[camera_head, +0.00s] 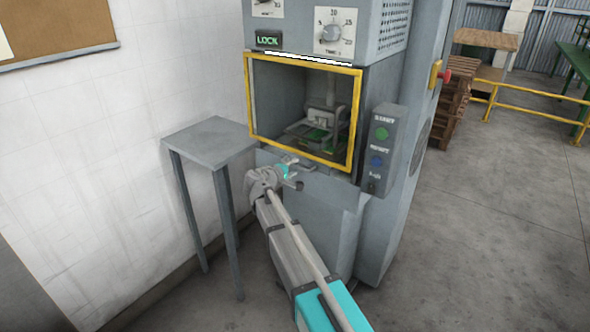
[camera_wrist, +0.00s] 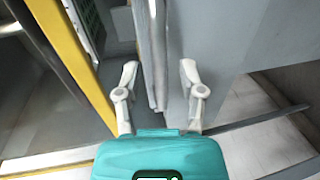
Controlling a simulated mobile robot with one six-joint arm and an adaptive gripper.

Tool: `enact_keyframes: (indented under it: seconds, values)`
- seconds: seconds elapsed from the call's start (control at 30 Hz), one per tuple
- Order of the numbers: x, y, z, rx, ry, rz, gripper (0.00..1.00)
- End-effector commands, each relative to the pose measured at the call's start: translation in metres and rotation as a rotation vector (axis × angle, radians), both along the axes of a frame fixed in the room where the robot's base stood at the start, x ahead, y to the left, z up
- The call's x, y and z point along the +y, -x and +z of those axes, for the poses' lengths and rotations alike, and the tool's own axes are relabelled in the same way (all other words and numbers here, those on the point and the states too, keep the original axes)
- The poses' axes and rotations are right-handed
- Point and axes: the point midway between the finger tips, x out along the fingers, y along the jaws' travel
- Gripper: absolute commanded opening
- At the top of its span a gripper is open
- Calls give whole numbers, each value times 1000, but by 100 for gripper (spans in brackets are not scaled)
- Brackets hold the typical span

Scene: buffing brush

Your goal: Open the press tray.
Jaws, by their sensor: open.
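The press is a grey machine with a yellow-framed opening (camera_head: 300,112). Inside it a metal press fixture (camera_head: 322,122) with a green part shows; I cannot tell for sure which piece is the tray. My gripper (camera_head: 291,171) is just below the lower yellow bar, in front of the machine. In the wrist view my gripper (camera_wrist: 159,66) is open, with its two pale fingers on either side of a thin grey metal bar (camera_wrist: 154,45). This bar may be the tray's handle or front edge. I cannot tell whether the fingers touch it. The yellow frame (camera_wrist: 70,55) runs close by on the left.
A grey side table (camera_head: 212,136) stands empty to the left, near the white wall. A button panel (camera_head: 381,150) is right of the opening. Open floor lies to the right, with a yellow rail (camera_head: 535,113) beyond.

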Motion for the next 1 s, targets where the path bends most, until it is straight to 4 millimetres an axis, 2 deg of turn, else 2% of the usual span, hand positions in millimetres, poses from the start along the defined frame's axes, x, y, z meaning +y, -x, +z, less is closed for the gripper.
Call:
enact_keyframes:
  seconds: [0.2,0.53,0.57,0.8,0.83,1.0]
  values:
    - [-8,-11,-3,0,0,1,51]
    - [-9,-11,-3,0,0,1,51]
    - [-9,-11,-3,0,0,1,47]
    - [-9,-11,-3,0,0,1,3]
    - [-9,-11,-3,0,0,1,0]
    - [-9,-11,-3,0,0,1,0]
